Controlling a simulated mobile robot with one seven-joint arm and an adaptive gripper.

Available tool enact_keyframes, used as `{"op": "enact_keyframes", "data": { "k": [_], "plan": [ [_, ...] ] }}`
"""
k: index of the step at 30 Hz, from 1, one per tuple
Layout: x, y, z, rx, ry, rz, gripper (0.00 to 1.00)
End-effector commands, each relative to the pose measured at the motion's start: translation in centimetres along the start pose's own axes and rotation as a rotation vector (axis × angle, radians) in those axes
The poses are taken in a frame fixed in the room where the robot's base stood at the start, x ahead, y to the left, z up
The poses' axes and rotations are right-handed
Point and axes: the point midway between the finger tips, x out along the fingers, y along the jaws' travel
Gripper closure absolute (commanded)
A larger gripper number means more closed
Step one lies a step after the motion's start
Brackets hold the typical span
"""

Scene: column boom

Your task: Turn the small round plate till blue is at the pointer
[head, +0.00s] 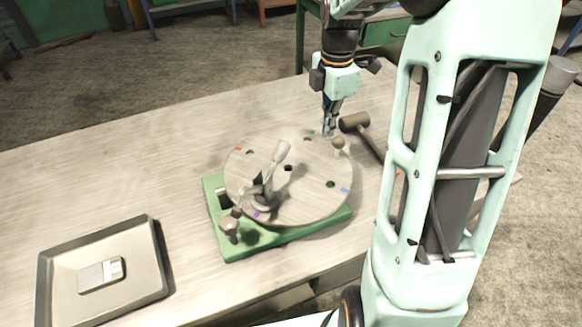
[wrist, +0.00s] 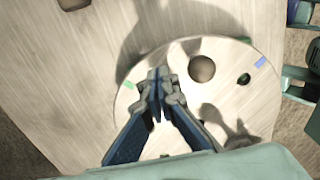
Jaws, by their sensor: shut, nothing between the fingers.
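The small round plate (head: 318,205) lies on a green base (head: 235,250). Its rim bears coloured marks: a blue mark (head: 344,190) at the right front, an orange one at the back left and a purple one at the front. A round knob (head: 338,143) stands near its back right edge. My gripper (head: 329,132) is shut and empty, pointing down at the plate's back edge, beside the knob. In the wrist view the shut fingertips (wrist: 160,84) are left of the knob (wrist: 202,68); contact cannot be told. I cannot clearly identify the pointer.
A lever (head: 279,154) with a pale handle rises over the plate. A brown ball-ended part (head: 230,225) is at the base's front left. A mallet (head: 355,122) lies behind right. A tray (head: 160,285) holding a small block is front left. The table's left is clear.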

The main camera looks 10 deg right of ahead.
Motion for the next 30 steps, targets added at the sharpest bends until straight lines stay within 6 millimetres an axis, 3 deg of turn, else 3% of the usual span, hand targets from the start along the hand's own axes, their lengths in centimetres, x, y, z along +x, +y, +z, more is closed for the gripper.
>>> {"op": "enact_keyframes", "data": {
  "k": [30],
  "plan": [
    [0.0,-2.7,0.5,0.001,0.000,-0.001,1.00]
  ]
}}
